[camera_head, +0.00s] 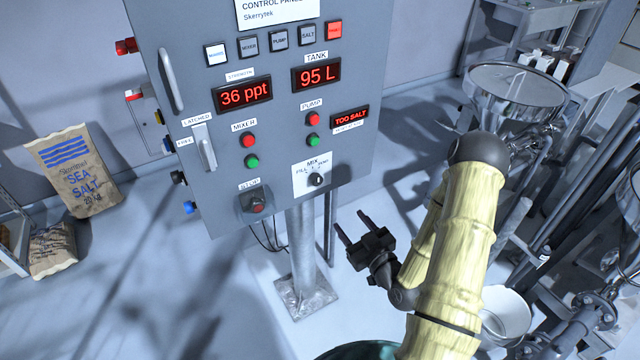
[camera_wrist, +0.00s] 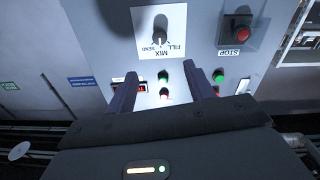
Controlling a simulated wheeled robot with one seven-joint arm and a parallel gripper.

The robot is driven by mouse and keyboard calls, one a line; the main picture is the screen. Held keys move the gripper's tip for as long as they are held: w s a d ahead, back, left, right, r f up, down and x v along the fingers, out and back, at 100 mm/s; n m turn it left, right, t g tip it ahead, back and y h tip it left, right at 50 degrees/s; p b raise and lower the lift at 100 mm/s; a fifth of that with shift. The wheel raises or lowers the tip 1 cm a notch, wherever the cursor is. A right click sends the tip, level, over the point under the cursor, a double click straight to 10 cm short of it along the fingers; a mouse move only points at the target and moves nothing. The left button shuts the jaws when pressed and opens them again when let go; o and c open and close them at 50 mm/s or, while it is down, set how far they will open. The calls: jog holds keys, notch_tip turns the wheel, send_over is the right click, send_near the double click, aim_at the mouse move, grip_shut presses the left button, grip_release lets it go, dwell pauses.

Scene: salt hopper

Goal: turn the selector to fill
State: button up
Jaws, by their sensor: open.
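The selector (camera_head: 316,180) is a small dark knob on a white plate marked FILL, MIX and SEND, low on the grey control panel. In the wrist view the selector (camera_wrist: 160,23) shows upside down near the top, beyond the fingertips. Its pointer seems to face the MIX side, but it is too small to be sure. My gripper (camera_head: 348,219) is open and empty, below and right of the selector and apart from it. In the wrist view its two fingers (camera_wrist: 160,72) stand spread toward the panel.
The STOP button (camera_head: 257,206) sits left of the selector. Red and green pump buttons (camera_head: 313,129) are above it. The panel's post (camera_head: 301,245) stands below. A steel hopper (camera_head: 517,90) is at the right.

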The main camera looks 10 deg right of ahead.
aim_at(318, 182)
jog(key=b+x, duration=0.2)
jog(key=b, duration=0.1)
jog(key=b+x, duration=0.2)
jog(key=b, duration=0.2)
jog(key=shift+w+f, duration=0.2)
jog(key=shift+w, duration=0.15)
jog(key=shift+w+b, duration=0.1)
jog(key=shift+b, duration=0.25)
jog(key=b, duration=0.4)
jog(key=shift+w+a, duration=0.25)
jog(key=p+x, duration=0.2)
jog(key=x, duration=0.9)
jog(key=shift+w+a+r, duration=0.15)
jog(key=shift+w, duration=0.15)
jog(key=c, duration=1)
